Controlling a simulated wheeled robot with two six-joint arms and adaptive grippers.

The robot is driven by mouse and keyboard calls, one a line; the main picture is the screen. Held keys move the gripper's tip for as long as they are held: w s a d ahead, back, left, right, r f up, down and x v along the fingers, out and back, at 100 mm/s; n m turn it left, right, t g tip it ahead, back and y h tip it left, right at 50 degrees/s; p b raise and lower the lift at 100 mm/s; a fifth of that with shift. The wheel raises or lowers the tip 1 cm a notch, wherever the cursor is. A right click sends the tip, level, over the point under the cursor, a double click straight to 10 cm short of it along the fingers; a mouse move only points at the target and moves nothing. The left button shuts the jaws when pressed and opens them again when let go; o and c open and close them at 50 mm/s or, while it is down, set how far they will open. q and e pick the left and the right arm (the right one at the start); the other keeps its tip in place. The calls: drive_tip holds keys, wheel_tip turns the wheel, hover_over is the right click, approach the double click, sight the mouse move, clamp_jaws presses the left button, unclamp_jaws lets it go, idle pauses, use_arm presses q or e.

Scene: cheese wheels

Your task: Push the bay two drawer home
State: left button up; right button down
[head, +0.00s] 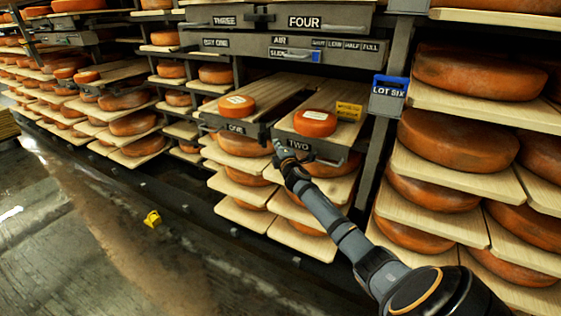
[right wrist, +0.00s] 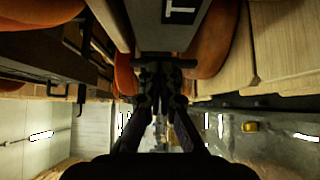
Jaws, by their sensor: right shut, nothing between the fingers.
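The bay two drawer (head: 345,131) is a pale wooden board with a grey front panel (head: 325,152) labelled TWO. It stands out from the rack. A small orange cheese (head: 315,123) with a white label and a yellow card (head: 349,111) are on it. My right gripper (head: 279,148) is shut and empty at the left end of that front panel. In the right wrist view the fingertips (right wrist: 165,66) are close to the panel (right wrist: 122,22), beside the label's letter T. I cannot tell whether they touch it. My left gripper is not in view.
The drawer labelled ONE (head: 262,92), with another cheese (head: 236,106), stands out beside it on the left. Boards with large cheeses (head: 457,140) fill the right rack. A LOT SIX box (head: 388,98) hangs on the post. A yellow object (head: 152,218) lies on the open floor.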

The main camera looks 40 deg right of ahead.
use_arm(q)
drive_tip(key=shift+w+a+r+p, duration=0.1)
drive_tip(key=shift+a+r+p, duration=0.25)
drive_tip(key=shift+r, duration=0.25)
use_arm(e)
drive_tip(key=v, duration=1)
drive_tip(key=shift+a, duration=0.3)
